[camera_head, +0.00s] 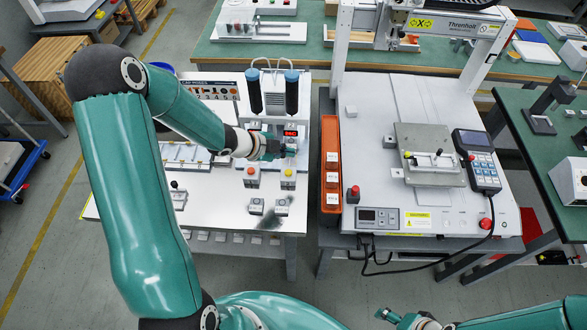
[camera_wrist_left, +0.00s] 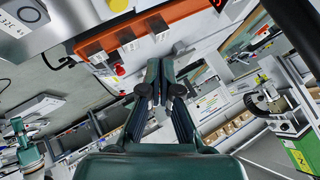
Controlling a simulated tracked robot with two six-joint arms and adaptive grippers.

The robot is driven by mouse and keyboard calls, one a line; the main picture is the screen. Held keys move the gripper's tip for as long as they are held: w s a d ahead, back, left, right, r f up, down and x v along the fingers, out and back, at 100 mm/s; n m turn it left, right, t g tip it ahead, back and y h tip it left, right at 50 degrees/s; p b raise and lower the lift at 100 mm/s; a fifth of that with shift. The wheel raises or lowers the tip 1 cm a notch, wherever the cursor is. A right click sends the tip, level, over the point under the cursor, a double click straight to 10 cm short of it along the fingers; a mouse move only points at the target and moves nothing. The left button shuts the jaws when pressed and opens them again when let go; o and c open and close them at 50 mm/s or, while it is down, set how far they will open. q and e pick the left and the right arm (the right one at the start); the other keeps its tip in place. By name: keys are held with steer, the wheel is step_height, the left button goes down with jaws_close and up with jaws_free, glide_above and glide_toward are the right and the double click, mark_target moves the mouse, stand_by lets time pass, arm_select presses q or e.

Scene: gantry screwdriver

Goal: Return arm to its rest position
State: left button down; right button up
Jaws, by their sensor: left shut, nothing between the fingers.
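My left arm (camera_head: 135,190) reaches in from the left over the white screwdriver bench (camera_head: 225,215).
Two button boxes (camera_head: 251,176) stand in front of the left gripper. An orange bin rack (camera_head: 331,150) separates this bench from the gantry machine (camera_head: 425,100), which holds a metal fixture plate (camera_head: 430,155) and a keypad pendant (camera_head: 478,160). Grey floor is open at the front.

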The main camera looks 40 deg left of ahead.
stand_by(0.3)
arm_select(q)
steer(key=s+d+f+n+g+h, duration=0.1)
steer(key=s+d+f+g, duration=0.2)
steer(key=d, duration=0.6)
steer(key=s+d+f+n+h, duration=0.1)
steer(key=s+d+f, duration=0.1)
steer(key=d+f, duration=0.55)
steer(key=s+d+f+n+g, duration=0.2)
steer(key=s+n, duration=0.5)
steer(key=s+d+f+n+g+y, duration=0.1)
steer(key=s+d+f+n+g, duration=0.1)
steer(key=s+n, duration=0.4)
steer(key=shift+s+d+f+n+g+y, duration=0.15)
steer(key=shift+s+f+n+g+y, duration=0.2)
steer(key=shift+s+f, duration=0.35)
steer(key=shift+r, duration=0.1)
